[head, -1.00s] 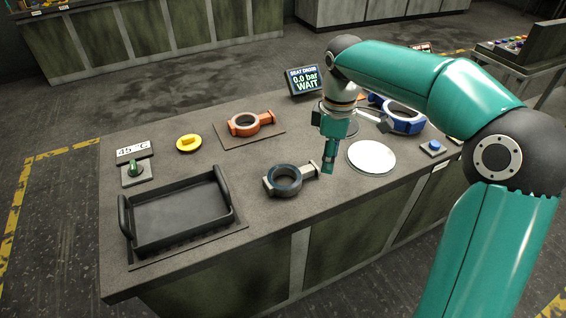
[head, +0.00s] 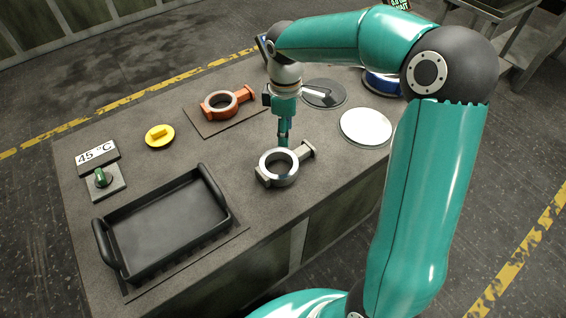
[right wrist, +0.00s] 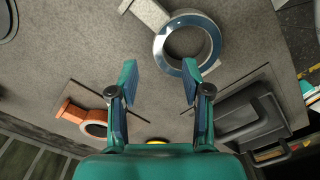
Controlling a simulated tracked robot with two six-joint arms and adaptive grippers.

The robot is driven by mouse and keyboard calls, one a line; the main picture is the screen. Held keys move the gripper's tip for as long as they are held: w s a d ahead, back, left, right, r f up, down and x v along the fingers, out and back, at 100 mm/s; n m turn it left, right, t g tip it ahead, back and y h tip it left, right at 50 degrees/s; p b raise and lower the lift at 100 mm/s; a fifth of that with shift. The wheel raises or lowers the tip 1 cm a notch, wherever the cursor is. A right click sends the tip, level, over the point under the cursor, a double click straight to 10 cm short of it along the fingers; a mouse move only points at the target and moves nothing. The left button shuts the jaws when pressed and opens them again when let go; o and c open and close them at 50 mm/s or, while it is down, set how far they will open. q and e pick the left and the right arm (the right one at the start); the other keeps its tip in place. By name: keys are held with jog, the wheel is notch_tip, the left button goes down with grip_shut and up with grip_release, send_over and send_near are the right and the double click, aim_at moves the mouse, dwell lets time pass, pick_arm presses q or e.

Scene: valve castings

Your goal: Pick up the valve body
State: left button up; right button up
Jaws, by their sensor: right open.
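A grey metal valve body (head: 267,180), a ring with a short flanged neck, lies flat on the bench in the head view, its neck pointing to the upper right. My right gripper (head: 283,140) hangs pointing down just behind the ring, and its tip overlaps the ring's far edge in the picture. In the right wrist view the two fingers of my right gripper (right wrist: 160,70) are apart with nothing between them. There the grey valve body (right wrist: 162,62) lies beyond the fingertips, with its ring near the right finger. I cannot tell if they touch. My left gripper is out of view.
An orange casting (head: 212,111) lies on a dark mat behind. A white disc (head: 366,126) and a blue casting (head: 383,84) are at the right.

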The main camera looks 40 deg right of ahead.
aim_at(285, 152)
jog(key=shift+s+f, duration=0.1)
jog(key=shift+f, duration=4.3)
grip_shut()
jog(key=shift+r, duration=0.15)
